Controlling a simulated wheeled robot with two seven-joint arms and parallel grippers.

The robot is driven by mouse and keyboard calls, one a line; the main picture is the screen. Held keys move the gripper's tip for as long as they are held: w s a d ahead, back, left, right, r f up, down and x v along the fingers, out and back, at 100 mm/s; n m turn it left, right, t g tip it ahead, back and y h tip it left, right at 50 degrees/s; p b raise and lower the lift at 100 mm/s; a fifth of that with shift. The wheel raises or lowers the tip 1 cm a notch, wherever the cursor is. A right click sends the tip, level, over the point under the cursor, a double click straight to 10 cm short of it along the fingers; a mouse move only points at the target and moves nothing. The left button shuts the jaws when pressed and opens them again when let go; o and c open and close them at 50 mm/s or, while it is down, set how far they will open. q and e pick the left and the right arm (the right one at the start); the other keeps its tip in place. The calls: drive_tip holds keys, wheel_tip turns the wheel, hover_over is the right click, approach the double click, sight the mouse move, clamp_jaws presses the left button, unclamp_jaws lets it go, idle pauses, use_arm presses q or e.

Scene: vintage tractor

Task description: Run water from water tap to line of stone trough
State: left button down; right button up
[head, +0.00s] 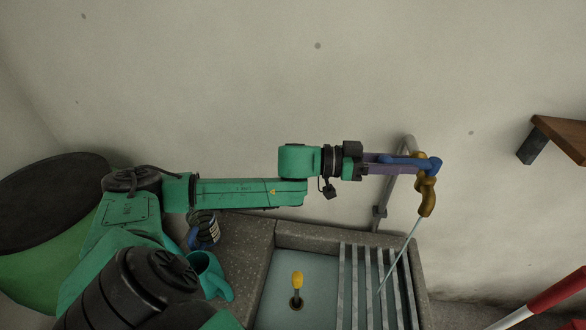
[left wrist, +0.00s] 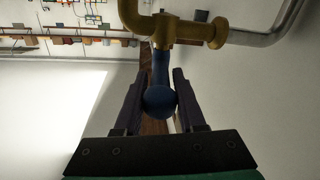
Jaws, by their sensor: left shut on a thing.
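The brass water tap (head: 427,195) sits on a grey pipe (head: 381,195) against the wall, above the right side of the stone trough (head: 262,285). My left gripper (head: 410,165) is shut on the tap's blue lever (head: 435,164). In the left wrist view, the lever's rounded end (left wrist: 160,100) lies between the dark fingers. A thin stream of water (head: 402,250) runs from the spout down to the barred right part of the trough. Pale blue-green water (head: 325,272) shows in the trough. I cannot make out a line on its wall. My right gripper is not in view.
Metal bars (head: 367,295) span the trough's right part. A yellow-topped plug or pipe (head: 297,281) stands in the trough. A teal jug (head: 208,275) and a small jar (head: 203,230) stand left of it. A wooden shelf (head: 562,133) juts out at right.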

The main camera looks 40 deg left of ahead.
sight(379, 159)
use_arm(q)
drive_tip(key=shift+w+a+r+m+g, duration=0.1)
drive_tip(key=shift+w+a+m+g, duration=0.15)
drive_tip(key=shift+m+g, duration=0.05)
drive_tip(key=c, duration=0.9)
unclamp_jaws()
drive_tip(key=shift+w+g+h, duration=0.2)
drive_tip(key=shift+g+h, duration=0.2)
drive_tip(key=shift+h, duration=0.1)
drive_tip(key=o, duration=0.5)
drive_tip(key=shift+s, duration=0.15)
drive_tip(key=shift+b+v, duration=0.55)
drive_tip(key=shift+v, duration=0.6)
drive_tip(key=b+v, duration=0.2)
drive_tip(key=v, duration=0.2)
drive_tip(key=shift+s+a+b, duration=0.1)
drive_tip(key=shift+a+b, duration=0.15)
drive_tip(key=shift+b, duration=0.1)
